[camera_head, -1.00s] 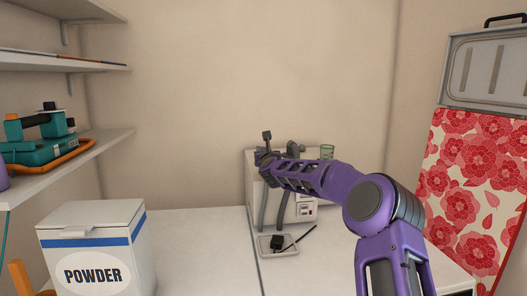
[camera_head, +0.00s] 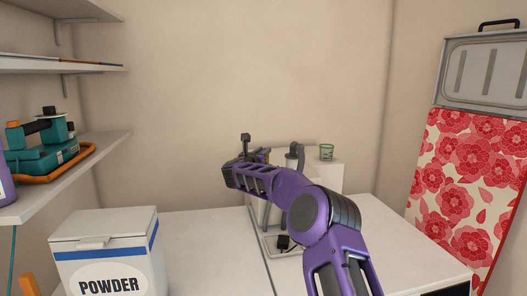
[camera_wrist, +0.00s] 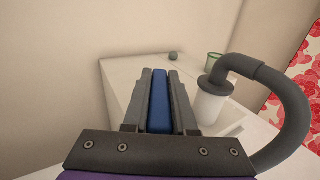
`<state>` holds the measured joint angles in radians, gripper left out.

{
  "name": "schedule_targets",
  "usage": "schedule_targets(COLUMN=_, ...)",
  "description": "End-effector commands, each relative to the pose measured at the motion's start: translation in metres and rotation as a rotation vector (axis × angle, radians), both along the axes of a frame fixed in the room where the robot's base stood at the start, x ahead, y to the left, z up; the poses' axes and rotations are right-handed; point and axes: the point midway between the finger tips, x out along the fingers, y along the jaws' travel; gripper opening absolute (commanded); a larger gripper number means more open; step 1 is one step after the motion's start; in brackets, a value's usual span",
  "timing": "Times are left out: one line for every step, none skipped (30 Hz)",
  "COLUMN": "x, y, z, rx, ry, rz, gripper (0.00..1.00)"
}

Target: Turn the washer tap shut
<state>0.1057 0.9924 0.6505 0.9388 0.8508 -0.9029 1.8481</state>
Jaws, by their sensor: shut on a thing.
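In the wrist view, a blue bar (camera_wrist: 160,100), which looks like the tap's handle, lies between the two dark fingers of my gripper (camera_wrist: 160,98). The fingers are shut on it from both sides. The bar runs lengthwise between them, and the rest of the tap is hidden. In the head view my purple forearm covers the fingers and the blue bar. My arm's end is at the left side of the white machine (camera_head: 330,175) on the counter.
A grey bent hose with a white cylinder (camera_wrist: 211,103) stands close to the right of my fingers. A green glass (camera_head: 326,152) is on the machine. A POWDER box (camera_head: 107,255) stands on the left. The shelves (camera_head: 100,140) are farther left. The counter between is clear.

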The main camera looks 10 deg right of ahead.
Motion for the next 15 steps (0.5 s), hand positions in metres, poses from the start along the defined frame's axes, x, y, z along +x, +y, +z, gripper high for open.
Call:
schedule_targets(x=0.0007, y=0.0025, z=0.0011, rx=0.0, ry=0.001, rz=-0.024, gripper=0.0)
schedule_targets(x=0.0008, y=0.0032, z=0.0012, rx=0.0, ry=0.001, rz=-0.039, gripper=0.0)
schedule_targets(x=0.0009, y=0.0027, z=0.002, rx=-0.001, ry=0.0, rz=-0.06, gripper=0.0)
schedule_targets(x=0.001, y=0.0031, z=0.0014, rx=-0.001, ry=0.002, rz=-0.074, gripper=0.0)
schedule_targets(x=0.0009, y=0.0031, z=0.0018, rx=0.0, ry=0.001, rz=-0.089, gripper=0.0)
schedule_targets(x=0.001, y=0.0031, z=0.0019, rx=0.0, ry=0.001, rz=-0.107, gripper=0.0)
schedule_targets(x=0.001, y=0.0031, z=0.0016, rx=0.0, ry=0.001, rz=-0.121, gripper=0.0)
schedule_targets(x=0.001, y=0.0034, z=0.002, rx=0.0, ry=0.001, rz=-0.132, gripper=0.0)
schedule_targets(x=0.001, y=0.0032, z=0.0018, rx=-0.001, ry=0.001, rz=-0.149, gripper=0.0)
schedule_targets(x=0.001, y=0.0026, z=0.0017, rx=0.0, ry=0.001, rz=-0.161, gripper=0.0)
schedule_targets(x=0.0009, y=0.0031, z=0.0016, rx=0.0, ry=0.001, rz=-0.17, gripper=0.0)
schedule_targets(x=0.0009, y=0.003, z=0.0016, rx=-0.001, ry=0.001, rz=-0.184, gripper=0.0)
schedule_targets(x=0.0009, y=0.0025, z=0.0012, rx=-0.001, ry=0.001, rz=-0.194, gripper=0.0)
schedule_targets(x=0.0009, y=0.0021, z=0.0015, rx=-0.001, ry=0.001, rz=-0.203, gripper=0.0)
schedule_targets(x=0.0009, y=0.0025, z=0.0015, rx=-0.001, ry=0.0, rz=-0.212, gripper=0.0)
